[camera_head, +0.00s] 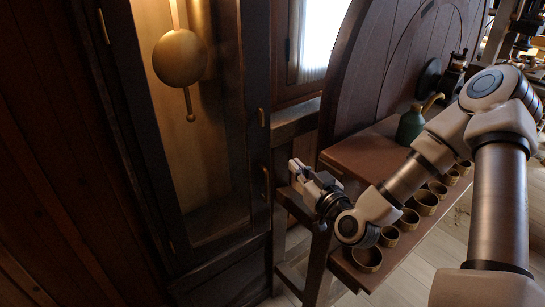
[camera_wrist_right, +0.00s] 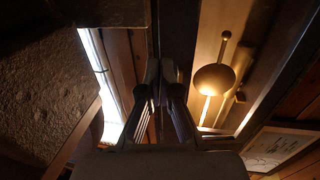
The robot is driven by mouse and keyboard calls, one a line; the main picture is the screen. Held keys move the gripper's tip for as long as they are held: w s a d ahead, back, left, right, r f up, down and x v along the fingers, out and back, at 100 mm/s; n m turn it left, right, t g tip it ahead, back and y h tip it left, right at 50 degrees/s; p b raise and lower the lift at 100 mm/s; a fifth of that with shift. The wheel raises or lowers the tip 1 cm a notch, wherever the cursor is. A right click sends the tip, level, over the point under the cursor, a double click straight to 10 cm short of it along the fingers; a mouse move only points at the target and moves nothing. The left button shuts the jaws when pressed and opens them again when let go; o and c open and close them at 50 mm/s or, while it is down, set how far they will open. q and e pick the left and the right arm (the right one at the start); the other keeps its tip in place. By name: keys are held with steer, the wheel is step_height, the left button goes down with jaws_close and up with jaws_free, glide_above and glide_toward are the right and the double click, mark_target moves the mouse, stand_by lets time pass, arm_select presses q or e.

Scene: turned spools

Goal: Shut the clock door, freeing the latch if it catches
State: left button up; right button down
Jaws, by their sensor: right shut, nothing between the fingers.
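The tall dark clock has a glazed door (camera_head: 225,110) at the left of the head view, with a brass pendulum (camera_head: 180,58) behind the glass. The pendulum also shows in the right wrist view (camera_wrist_right: 214,79). A brass handle (camera_head: 265,183) is on the door's right side, with a small brass latch piece (camera_head: 261,117) above it. The door looks close to flush with the case; I cannot tell whether a gap remains. My right gripper (camera_head: 294,172) is shut and empty, just right of the handle and apart from it in the picture. Its fingers (camera_wrist_right: 161,72) show close together. My left gripper is out of view.
A brown bench (camera_head: 365,155) stands right of the clock, under my right arm. A large dark wooden disc (camera_head: 385,60) stands behind. A bright window (camera_head: 318,40) is beyond the clock.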

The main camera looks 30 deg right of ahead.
mark_target(268, 139)
arm_select(q)
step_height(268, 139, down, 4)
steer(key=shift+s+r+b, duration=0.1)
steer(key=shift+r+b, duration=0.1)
steer(key=shift+b, duration=0.75)
arm_select(e)
steer(key=w, duration=1.1)
steer(key=shift+w+d+r, duration=0.2)
steer(key=shift+w+d, duration=0.1)
